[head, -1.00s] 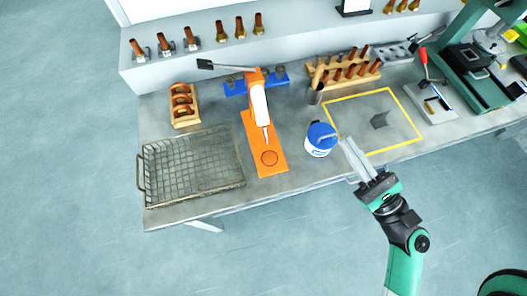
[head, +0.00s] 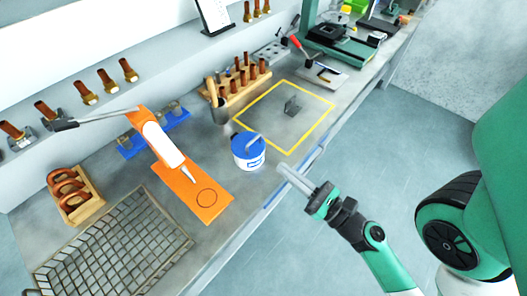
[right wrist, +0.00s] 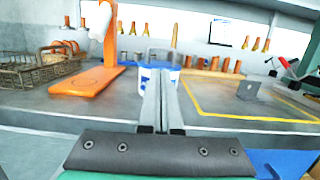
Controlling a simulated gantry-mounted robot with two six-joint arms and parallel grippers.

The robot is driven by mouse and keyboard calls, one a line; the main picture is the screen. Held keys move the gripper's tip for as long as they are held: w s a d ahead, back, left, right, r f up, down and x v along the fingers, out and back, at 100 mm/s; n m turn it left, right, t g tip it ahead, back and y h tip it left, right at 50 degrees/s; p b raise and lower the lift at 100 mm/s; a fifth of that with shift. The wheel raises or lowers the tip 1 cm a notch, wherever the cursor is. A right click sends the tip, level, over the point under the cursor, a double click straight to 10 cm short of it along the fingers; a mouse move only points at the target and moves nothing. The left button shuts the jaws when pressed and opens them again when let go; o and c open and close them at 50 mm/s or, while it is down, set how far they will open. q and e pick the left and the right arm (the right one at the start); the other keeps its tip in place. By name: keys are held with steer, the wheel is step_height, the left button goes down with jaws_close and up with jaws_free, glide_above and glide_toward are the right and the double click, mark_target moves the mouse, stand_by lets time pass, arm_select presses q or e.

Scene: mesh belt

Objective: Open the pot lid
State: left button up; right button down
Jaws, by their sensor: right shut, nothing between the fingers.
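The pot (head: 248,159) is a small white tub with a blue lid (head: 246,141) that has a grey handle across its top. It stands upright on the grey bench with the lid seated on it. My right gripper (head: 284,170) is shut and empty, to the right of the pot at the bench's front edge, apart from it. In the right wrist view the shut fingers (right wrist: 159,100) point at the pot (right wrist: 150,76) and hide its middle. My left gripper is not in view.
An orange stand (head: 207,196) with a white bottle is left of the pot. A wire basket (head: 118,244) lies further left. A yellow-outlined square (head: 311,130) with a small grey bracket (head: 291,107) lies behind and right. A wooden rack (head: 240,92) stands at the back.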

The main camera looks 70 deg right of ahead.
mark_target(248, 140)
steer(key=p+x, duration=0.1)
steer(key=x, duration=0.1)
steer(key=p+x, duration=0.1)
steer(key=x, duration=0.1)
steer(key=p+x, duration=0.1)
steer(key=x, duration=0.1)
steer(key=shift+w+r+p, duration=0.2)
steer(key=shift+r+p, duration=0.15)
steer(key=shift+p, duration=0.05)
steer(key=shift+w+d+f, duration=0.15)
steer(key=shift+w+d, duration=0.15)
steer(key=shift+w, duration=0.3)
